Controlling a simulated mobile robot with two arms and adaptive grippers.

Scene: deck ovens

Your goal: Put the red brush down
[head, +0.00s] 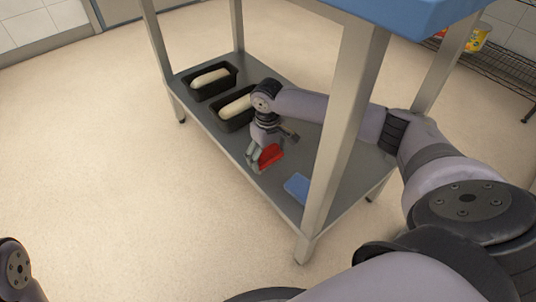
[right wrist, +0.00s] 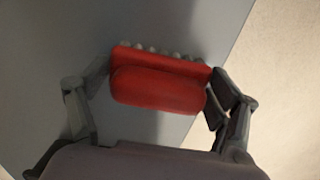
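The red brush (head: 270,156) is at the lower steel shelf (head: 228,137), near its front edge, in the head view. In the right wrist view the brush (right wrist: 158,88) lies across between my fingers, with a row of pale bristle tufts along its far side. My right gripper (head: 262,153) reaches down over the shelf and is shut on the brush; its fingers press the two ends in the right wrist view (right wrist: 160,78). Whether the brush touches the shelf is hard to tell. My left gripper is not in view; only part of my left arm shows at lower left.
Two black pans (head: 190,92) with pale dough stand on the shelf to the left. A blue flat item (head: 297,188) lies to the right, near a table leg (head: 335,135). The blue tabletop (head: 425,12) is above. A wire rack (head: 490,68) stands at the back right.

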